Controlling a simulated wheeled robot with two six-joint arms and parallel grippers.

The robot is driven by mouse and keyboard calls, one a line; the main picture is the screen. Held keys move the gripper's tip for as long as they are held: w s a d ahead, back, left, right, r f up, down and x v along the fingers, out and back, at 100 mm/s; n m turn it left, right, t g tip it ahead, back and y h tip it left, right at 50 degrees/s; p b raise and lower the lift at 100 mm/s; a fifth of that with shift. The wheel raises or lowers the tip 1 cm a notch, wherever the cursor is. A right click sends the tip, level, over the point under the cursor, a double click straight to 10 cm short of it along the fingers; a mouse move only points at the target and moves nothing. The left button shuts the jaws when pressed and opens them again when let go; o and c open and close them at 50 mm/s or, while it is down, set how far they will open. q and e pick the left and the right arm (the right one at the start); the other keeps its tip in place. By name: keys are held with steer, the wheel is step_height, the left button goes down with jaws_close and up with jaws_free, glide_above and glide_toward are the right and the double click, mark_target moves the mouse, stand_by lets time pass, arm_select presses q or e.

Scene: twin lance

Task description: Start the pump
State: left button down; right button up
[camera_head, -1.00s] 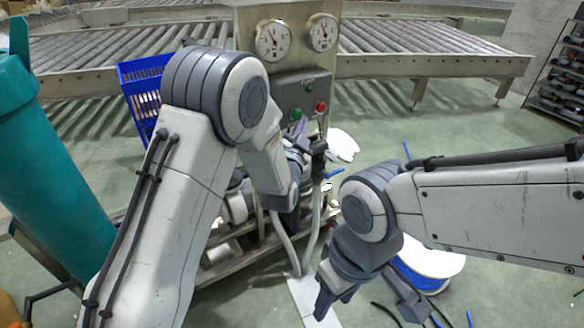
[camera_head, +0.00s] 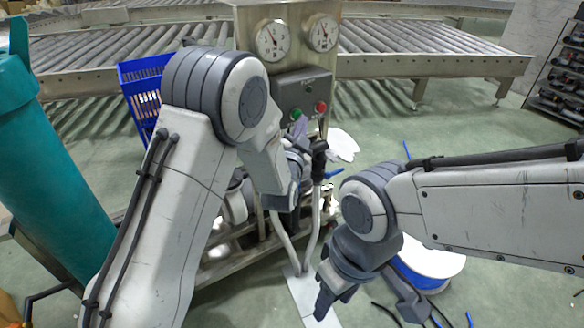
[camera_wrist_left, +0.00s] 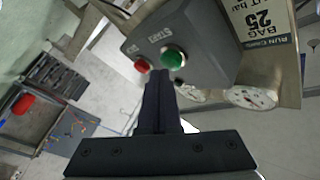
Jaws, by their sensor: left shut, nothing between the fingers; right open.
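A grey control box (camera_head: 303,92) on the metal panel carries a green button (camera_head: 296,114) and a red button (camera_head: 321,107). The box (camera_wrist_left: 190,35) also shows in the left wrist view, with START lettering by the green button (camera_wrist_left: 172,58). The red button (camera_wrist_left: 143,66) is beside it, partly behind my fingertip. My left gripper (camera_head: 299,128) is shut and empty, its tip close below the green button. In the left wrist view its fingertips (camera_wrist_left: 160,74) point between the two buttons, nearer the green; I cannot tell contact. My right gripper (camera_head: 368,304) is open and empty, low over the floor.
Two gauges, left (camera_head: 272,40) and right (camera_head: 321,33), sit above the box. A black-handled lever (camera_head: 318,160) stands just below it, close to my left gripper. A blue crate (camera_head: 137,80) stands at left. A white-and-blue spool (camera_head: 430,262) lies near my right gripper.

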stand_by(0.5)
arm_select(q)
steer(key=shift+w+a, duration=0.25)
steer(key=shift+w, duration=0.1)
steer(key=shift+s+d+f+b, duration=0.1)
steer(key=shift+s+d+b, duration=0.15)
steer(key=shift+s+b, duration=0.15)
stand_by(0.3)
steer(key=shift+s+d+b, duration=0.25)
steer(key=shift+s+d, duration=0.65)
steer(key=shift+s, duration=0.3)
steer(key=shift+s+d+b, duration=0.2)
steer(key=shift+s+d, duration=0.65)
steer(key=shift+s, duration=0.35)
steer(key=shift+d, duration=0.1)
